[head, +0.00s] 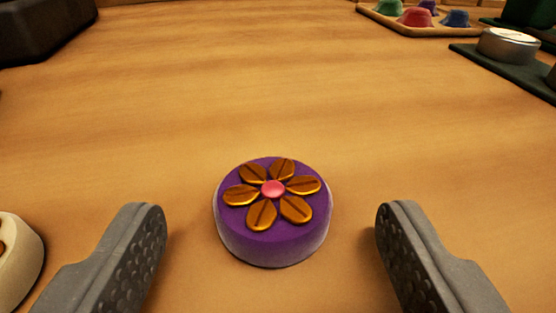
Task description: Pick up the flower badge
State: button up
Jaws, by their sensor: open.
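The flower badge (273,240) is a round purple disc with golden-brown petals and a pink centre. It lies flat on the wooden table, flower side up, in the lower middle of the head view. My gripper (270,228) is open, with one grey ridged finger to the left of the badge and one to the right. There is a gap between the badge and each finger, and neither appears to touch it. Nothing hides the badge.
A cream round object (22,265) is cut off at the lower left, close to my left finger. A black object (45,28) stands at the far left. At the far right are a tray (425,30) of coloured pieces and a silver tin (508,47) on a green mat (500,74). The table (250,90) beyond the badge is clear.

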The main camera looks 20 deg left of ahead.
aim_at(273, 212)
jog(key=shift+x, duration=1.35)
jog(key=shift+d, duration=0.1)
jog(key=c, duration=1.1)
jog(key=shift+o, duration=0.2)
jog(key=shift+r, duration=0.1)
